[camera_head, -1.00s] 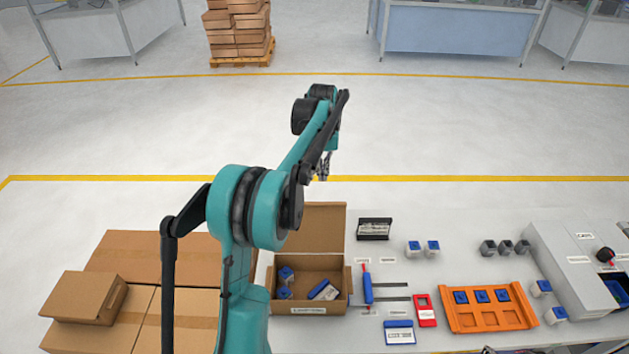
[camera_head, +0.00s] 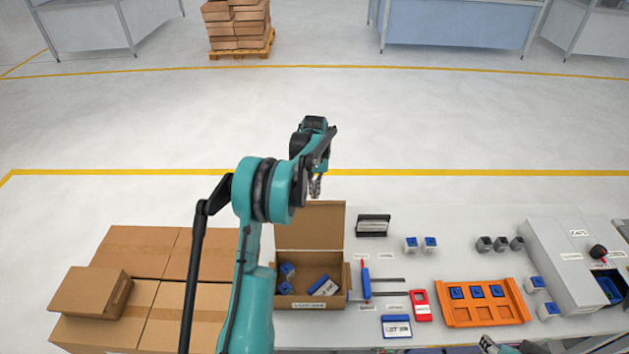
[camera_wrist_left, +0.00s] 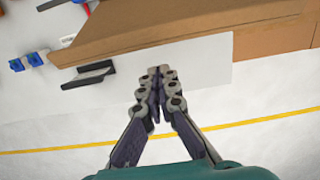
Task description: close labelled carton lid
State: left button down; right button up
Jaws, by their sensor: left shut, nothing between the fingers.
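The labelled carton (camera_head: 338,268) stands open on the table, with a white label on its front. Its lid (camera_head: 310,226) stands up at the back edge. Blue-and-white items lie inside. My left gripper (camera_head: 316,188) is shut and empty, and appears just above the lid's top edge. In the left wrist view its closed fingertips (camera_wrist_left: 158,76) point toward the table edge, with the brown lid (camera_wrist_left: 190,28) beyond them; I see no contact. A grey part at the bottom edge looks like my right gripper (camera_head: 488,344); its fingers are too unclear to judge.
Closed brown cartons (camera_head: 130,255) fill the left side. Right of the open carton lie a dark holder (camera_head: 373,226), a blue-handled tool (camera_head: 366,283), a red device (camera_head: 421,306) and an orange tray (camera_head: 485,313). A grey machine (camera_head: 570,262) stands at the right.

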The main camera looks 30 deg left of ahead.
pick_arm(q)
jog(key=shift+s+d+r, duration=0.3)
jog(key=shift+s+d, duration=0.05)
jog(key=shift+s, duration=0.2)
jog(key=shift+s+d+r, duration=0.3)
jog(key=shift+s, duration=0.2)
